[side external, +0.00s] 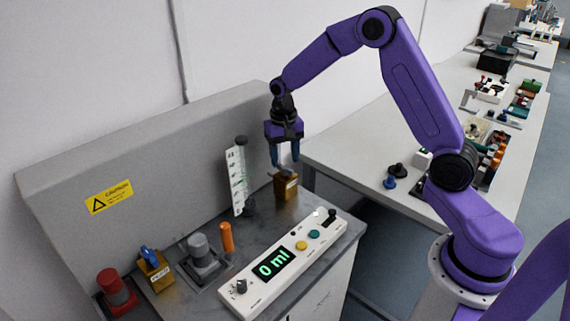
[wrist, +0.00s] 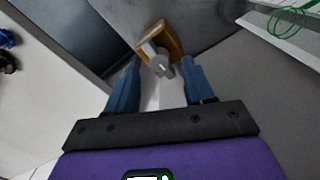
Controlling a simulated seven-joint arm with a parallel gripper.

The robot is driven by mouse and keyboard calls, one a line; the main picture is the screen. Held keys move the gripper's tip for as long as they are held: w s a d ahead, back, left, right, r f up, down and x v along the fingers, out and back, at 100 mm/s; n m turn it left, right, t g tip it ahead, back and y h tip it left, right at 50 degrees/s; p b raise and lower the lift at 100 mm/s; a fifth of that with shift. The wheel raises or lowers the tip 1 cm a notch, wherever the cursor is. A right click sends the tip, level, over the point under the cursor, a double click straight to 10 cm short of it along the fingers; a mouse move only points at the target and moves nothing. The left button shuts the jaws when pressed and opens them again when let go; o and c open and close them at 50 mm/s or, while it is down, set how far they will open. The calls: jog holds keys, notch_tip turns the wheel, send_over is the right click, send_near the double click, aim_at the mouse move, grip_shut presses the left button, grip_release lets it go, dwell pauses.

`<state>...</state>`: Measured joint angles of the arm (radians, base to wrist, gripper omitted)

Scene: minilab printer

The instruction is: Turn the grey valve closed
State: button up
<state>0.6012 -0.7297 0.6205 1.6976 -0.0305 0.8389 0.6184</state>
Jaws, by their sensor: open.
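The grey valve is a gold-brown block with a grey handle. In the side external view the block (side external: 286,188) sits at the back right of the bench, with the handle small at its top. In the wrist view the block (wrist: 172,38) and its grey handle (wrist: 159,64) lie ahead, between the fingertips in the picture. My gripper (side external: 285,162) points down just above the valve. Its blue fingers are open and empty, one on each side of the handle in the wrist view (wrist: 160,68). I cannot tell whether either finger touches the handle.
A white graduated panel (side external: 236,180) stands left of the valve. A white console (side external: 290,262) reading "0 ml" lies in front. Further left are an orange cylinder (side external: 227,237), a grey knob (side external: 198,245), a blue-handled valve (side external: 154,269) and a red knob (side external: 112,284). The back wall is close.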

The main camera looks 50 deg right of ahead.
aim_at(285, 166)
jog(key=shift+f, duration=1.5)
grip_shut()
